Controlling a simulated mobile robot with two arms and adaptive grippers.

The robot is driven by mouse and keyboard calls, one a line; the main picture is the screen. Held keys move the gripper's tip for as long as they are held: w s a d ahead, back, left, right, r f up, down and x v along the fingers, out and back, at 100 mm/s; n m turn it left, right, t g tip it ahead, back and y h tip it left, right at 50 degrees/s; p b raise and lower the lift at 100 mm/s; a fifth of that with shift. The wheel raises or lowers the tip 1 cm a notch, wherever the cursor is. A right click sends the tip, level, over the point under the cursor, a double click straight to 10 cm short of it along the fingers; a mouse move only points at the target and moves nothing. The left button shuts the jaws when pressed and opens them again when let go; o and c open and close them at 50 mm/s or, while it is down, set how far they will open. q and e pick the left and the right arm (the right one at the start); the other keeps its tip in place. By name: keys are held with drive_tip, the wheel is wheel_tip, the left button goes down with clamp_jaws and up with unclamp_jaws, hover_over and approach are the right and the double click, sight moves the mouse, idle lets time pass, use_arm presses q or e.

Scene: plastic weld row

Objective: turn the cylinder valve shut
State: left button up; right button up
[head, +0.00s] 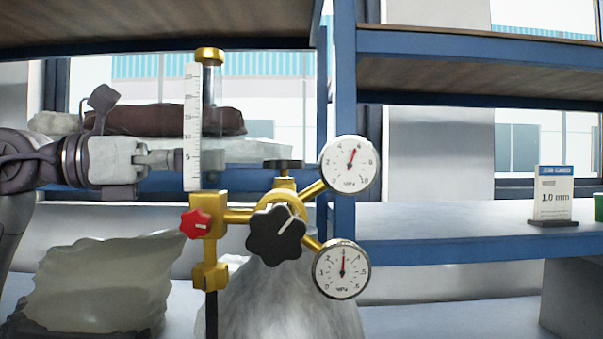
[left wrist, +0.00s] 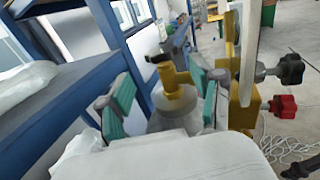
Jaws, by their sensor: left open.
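The gas cylinder (head: 275,310) stands upright in the middle of the head view, with a brass valve on top. The black cylinder valve handwheel (head: 284,164) sits above the brass body (head: 285,185). In the left wrist view, the handwheel (left wrist: 167,54) shows beyond and between my fingertips, apart from them. My right gripper is not in view.
A regulator carries a black star knob (head: 276,234), a red knob (head: 196,223) and two gauges (head: 348,164) (head: 341,269), both needles off zero. The flow tube (head: 211,105) stands between gripper and handwheel in the head view. Blue shelving (head: 450,250) holds sacks and a job card (head: 553,195).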

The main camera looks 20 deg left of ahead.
sight(284, 164)
use_arm(q)
drive_tip(key=p+x, duration=0.3)
drive_tip(key=x, duration=0.8)
drive_tip(key=shift+w+d+r, duration=0.1)
drive_tip(key=shift+d, duration=0.15)
drive_tip(key=shift+x, duration=0.8)
drive_tip(key=c, duration=0.8)
drive_tip(key=shift+w+d, duration=0.1)
drive_tip(key=shift+c, duration=0.9)
